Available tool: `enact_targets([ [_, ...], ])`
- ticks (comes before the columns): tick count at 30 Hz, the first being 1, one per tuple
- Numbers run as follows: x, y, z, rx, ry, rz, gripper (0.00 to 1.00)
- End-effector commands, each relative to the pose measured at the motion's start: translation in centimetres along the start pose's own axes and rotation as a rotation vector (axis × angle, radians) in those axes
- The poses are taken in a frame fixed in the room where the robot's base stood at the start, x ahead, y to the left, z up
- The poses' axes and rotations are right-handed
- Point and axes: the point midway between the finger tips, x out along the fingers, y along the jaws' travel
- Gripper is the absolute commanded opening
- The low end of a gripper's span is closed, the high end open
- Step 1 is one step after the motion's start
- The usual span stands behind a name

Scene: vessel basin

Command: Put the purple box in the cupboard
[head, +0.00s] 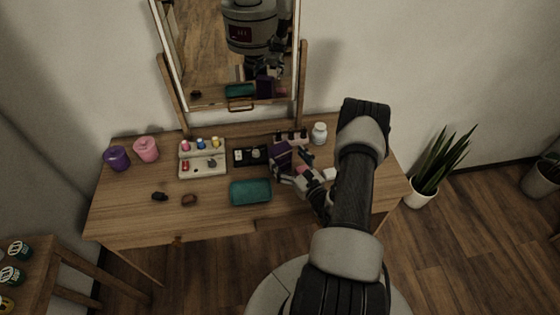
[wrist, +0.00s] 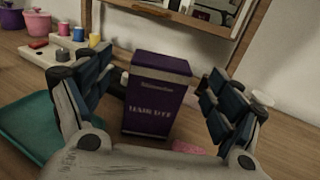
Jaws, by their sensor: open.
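The purple box (head: 280,153), upright and labelled "HAIR DYE" with a pale band, stands on the wooden dressing table. It also shows in the middle of the wrist view (wrist: 155,97). My gripper (wrist: 160,72) is open, with one finger to each side of the box and a visible gap on both sides. In the head view my gripper (head: 290,167) is close to the box and partly covers it. No cupboard can be made out in either view.
A white jar (head: 320,133) stands behind right, and a mirror (head: 238,50) rises behind.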

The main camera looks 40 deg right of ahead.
Motion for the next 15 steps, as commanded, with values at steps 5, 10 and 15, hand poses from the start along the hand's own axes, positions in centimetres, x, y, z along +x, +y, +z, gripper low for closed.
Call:
enact_targets([
  [5, 1.4, 0.0, 0.0, -0.002, -0.002, 0.002, 0.86],
  [10, 4.0, -0.2, -0.1, -0.003, -0.003, 0.003, 0.86],
  [15, 5.5, -0.2, 0.0, -0.001, -0.001, 0.001, 0.86],
])
